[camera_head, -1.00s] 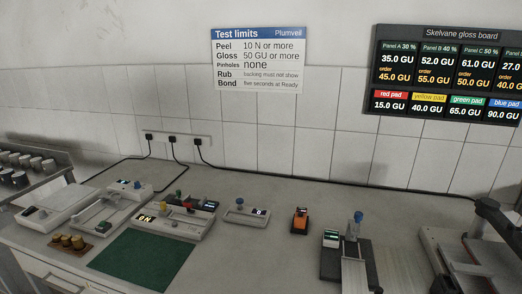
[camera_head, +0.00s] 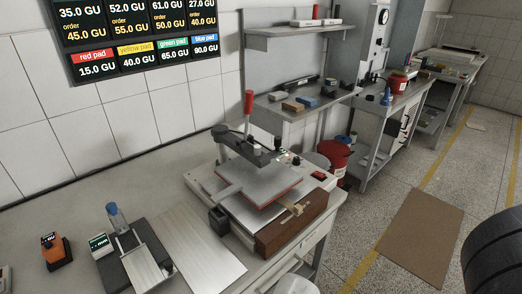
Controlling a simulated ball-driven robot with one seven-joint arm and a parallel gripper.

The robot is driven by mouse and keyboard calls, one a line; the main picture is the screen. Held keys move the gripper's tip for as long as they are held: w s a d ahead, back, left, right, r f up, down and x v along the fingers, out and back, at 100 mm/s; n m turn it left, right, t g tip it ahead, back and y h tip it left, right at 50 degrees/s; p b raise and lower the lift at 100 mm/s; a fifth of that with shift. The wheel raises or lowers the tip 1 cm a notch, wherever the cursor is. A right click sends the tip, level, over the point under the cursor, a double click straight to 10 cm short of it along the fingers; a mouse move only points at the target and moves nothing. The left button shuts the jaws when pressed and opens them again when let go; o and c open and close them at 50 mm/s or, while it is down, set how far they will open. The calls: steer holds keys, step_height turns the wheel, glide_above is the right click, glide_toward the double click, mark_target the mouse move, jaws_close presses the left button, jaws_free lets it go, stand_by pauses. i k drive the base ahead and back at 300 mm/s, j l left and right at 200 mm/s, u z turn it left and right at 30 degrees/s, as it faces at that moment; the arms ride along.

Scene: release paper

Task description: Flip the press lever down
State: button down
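The press (camera_head: 262,190) stands on the right end of the bench, with a flat metal plate edged in red beneath a dark arm. Its press lever (camera_head: 248,105) has a red grip and stands upright, rising from the dark arm. A brown block (camera_head: 290,224) sits at the press's front edge. My gripper is not in view.
A device with a blue-capped knob (camera_head: 114,212) and an orange unit (camera_head: 54,249) stand left of the press. A pale metal sheet (camera_head: 195,240) lies between. Shelves (camera_head: 300,100) and a red bucket (camera_head: 335,155) are behind to the right. The floor holds a brown mat (camera_head: 420,232).

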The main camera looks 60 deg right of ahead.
mark_target(249, 100)
steer(key=z, duration=0.95)
steer(key=i+j+u, duration=0.05)
